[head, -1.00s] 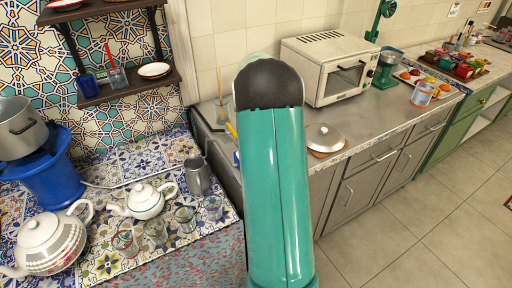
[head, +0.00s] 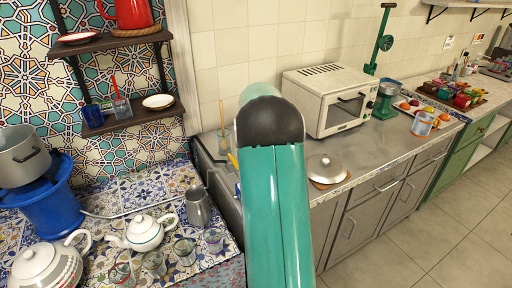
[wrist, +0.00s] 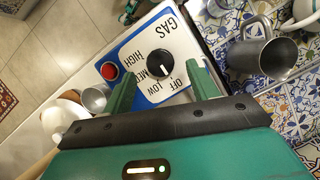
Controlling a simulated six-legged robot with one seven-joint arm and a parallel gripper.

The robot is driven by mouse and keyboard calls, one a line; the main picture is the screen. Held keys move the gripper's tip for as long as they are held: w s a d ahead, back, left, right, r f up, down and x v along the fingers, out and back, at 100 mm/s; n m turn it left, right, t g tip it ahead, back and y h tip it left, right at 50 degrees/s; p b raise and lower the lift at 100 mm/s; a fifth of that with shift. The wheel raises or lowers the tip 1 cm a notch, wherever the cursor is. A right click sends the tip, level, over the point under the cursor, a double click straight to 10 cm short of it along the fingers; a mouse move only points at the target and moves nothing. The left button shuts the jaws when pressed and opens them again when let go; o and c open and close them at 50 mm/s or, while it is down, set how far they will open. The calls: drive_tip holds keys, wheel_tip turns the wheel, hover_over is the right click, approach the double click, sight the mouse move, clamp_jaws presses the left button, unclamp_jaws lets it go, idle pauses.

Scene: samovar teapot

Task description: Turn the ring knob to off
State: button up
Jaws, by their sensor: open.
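The black round ring knob (wrist: 160,63) sits on a blue-and-white panel (wrist: 149,103) in the wrist view. The panel carries the words GAS, HIGH, MED, LOW and OFF. The knob has a white pointer mark on its lower right side in this view, too small to read exactly against the labels. My gripper (wrist: 163,72) is open, with one green finger on each side of the knob. I cannot tell whether the fingers touch it. In the head view my green arm hides the knob and gripper.
A lidded pan (head: 325,168) and a toaster oven (head: 328,100) stand on the counter.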

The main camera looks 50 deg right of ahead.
drive_tip(key=v, duration=1)
drive_tip(key=shift+r, duration=0.2)
drive_tip(key=shift+d, duration=0.1)
drive_tip(key=s+a+r+n+t+h, duration=0.15)
drive_tip(key=a+r, duration=0.25)
drive_tip(key=a, duration=0.7)
drive_tip(key=s+a+r+n+t+h, duration=0.1)
drive_tip(key=s+a+r+n+t, duration=0.2)
drive_tip(key=a, duration=0.7)
drive_tip(key=s+a+f+n+t, duration=0.1)
drive_tip(key=s+a+f+t, duration=0.1)
drive_tip(key=s+a, duration=0.4)
drive_tip(key=s+a+f+n+t, duration=0.1)
drive_tip(key=s+a+n+t, duration=0.1)
drive_tip(key=s+a, duration=0.4)
drive_tip(key=a, duration=0.5)
drive_tip(key=shift+f+t, duration=0.35)
drive_tip(key=shift+f, duration=0.05)
